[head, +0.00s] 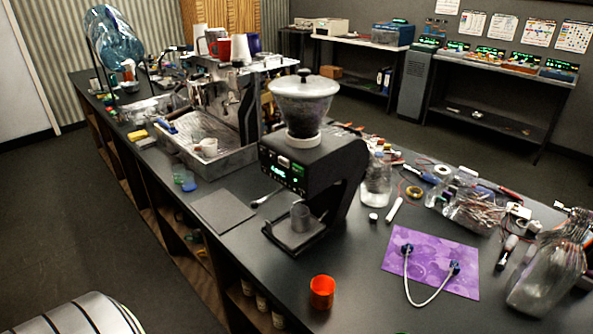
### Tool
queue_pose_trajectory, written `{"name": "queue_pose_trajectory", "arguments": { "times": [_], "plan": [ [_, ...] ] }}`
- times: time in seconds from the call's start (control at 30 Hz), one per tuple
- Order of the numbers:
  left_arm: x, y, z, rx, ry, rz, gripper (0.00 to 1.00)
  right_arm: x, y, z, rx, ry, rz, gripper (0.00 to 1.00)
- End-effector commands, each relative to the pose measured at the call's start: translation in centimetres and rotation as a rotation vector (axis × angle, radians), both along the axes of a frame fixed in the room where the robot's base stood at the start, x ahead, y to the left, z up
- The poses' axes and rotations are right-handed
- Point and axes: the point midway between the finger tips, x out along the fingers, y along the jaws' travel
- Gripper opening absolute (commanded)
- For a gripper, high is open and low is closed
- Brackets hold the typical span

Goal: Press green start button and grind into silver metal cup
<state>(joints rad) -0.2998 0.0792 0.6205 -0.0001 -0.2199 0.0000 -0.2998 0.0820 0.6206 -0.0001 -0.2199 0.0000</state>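The grinder (335,165) is black, with a clear hopper (304,105) on top, and stands in the middle of the counter. Its front panel faces left and carries a lit display (283,161). A small green glow (298,170) shows on the panel; I cannot tell at this size whether it is the start button. A silver-grey metal cup (300,216) stands upright on the grinder's base tray, beneath the overhanging head. Neither of my grippers is in view.
An orange cup (322,291) stands near the counter's front edge. A purple mat (432,264) with a looped cable lies to the right. Glass jars (549,273) and loose tools crowd the right side. A dark flat pad (222,212) and the espresso machine (215,90) are left of the grinder.

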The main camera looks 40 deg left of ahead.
Motion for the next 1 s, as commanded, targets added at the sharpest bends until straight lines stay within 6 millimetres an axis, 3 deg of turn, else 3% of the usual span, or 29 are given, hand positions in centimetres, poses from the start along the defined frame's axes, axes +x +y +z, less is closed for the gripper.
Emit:
{"name": "queue_pose_trajectory", "arguments": {
  "times": [0.07,0.43,1.0],
  "plan": [
    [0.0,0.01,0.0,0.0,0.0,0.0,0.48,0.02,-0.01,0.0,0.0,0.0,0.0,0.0],
    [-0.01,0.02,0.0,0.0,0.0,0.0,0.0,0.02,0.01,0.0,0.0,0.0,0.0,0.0],
    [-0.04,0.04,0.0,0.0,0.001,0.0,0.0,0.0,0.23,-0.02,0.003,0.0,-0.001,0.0]
  ]
}}
